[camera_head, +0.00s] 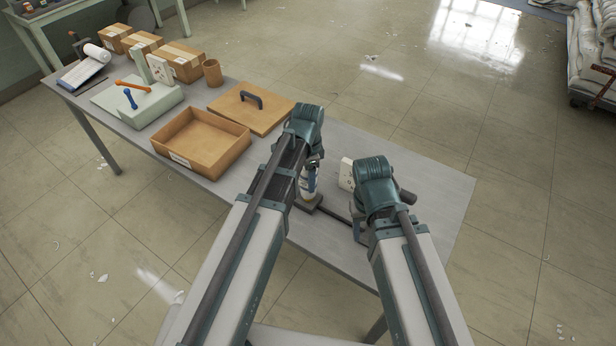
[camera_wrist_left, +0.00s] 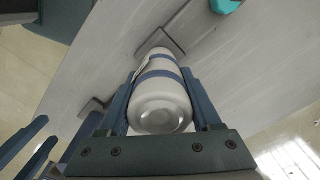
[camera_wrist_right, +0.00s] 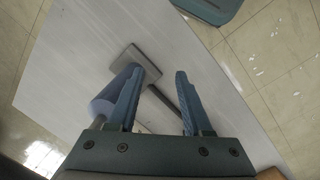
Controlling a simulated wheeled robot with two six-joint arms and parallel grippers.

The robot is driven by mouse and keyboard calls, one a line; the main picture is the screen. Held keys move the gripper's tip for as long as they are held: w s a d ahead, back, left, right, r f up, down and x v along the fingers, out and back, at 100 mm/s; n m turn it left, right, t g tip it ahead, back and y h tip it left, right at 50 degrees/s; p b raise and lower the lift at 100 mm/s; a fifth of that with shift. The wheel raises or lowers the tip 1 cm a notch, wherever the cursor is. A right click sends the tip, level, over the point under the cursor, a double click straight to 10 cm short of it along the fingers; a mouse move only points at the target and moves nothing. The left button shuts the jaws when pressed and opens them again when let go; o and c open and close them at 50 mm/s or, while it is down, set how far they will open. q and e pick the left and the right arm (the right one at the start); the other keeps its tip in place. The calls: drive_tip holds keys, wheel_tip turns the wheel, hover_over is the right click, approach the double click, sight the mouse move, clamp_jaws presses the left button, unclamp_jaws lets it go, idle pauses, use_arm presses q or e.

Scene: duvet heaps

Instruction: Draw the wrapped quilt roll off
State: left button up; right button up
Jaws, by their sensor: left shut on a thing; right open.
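The quilt roll (camera_head: 309,184) is a white cylinder with blue bands, seen end-on in the left wrist view (camera_wrist_left: 160,104). My left gripper (camera_wrist_left: 160,92) is shut on it, one finger along each side. At its far end is a small grey base plate (camera_wrist_left: 160,41), also visible in the head view (camera_head: 304,204). I cannot tell whether the roll touches the plate. My right gripper (camera_wrist_right: 158,82) is open and empty above the table, beside the plate (camera_wrist_right: 134,62). A dark rod (camera_wrist_right: 163,99) lies beyond its fingers. My arms hide part of the roll.
The grey table (camera_head: 435,185) has free room at its right end. An open brown tray (camera_head: 203,142) and a brown lid with a dark handle (camera_head: 250,108) lie left of my left arm. Several cartons (camera_head: 179,62) stand farther back.

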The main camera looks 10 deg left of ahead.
use_arm(q)
drive_tip(key=shift+r+p, duration=1.55)
drive_tip(key=shift+r, duration=0.25)
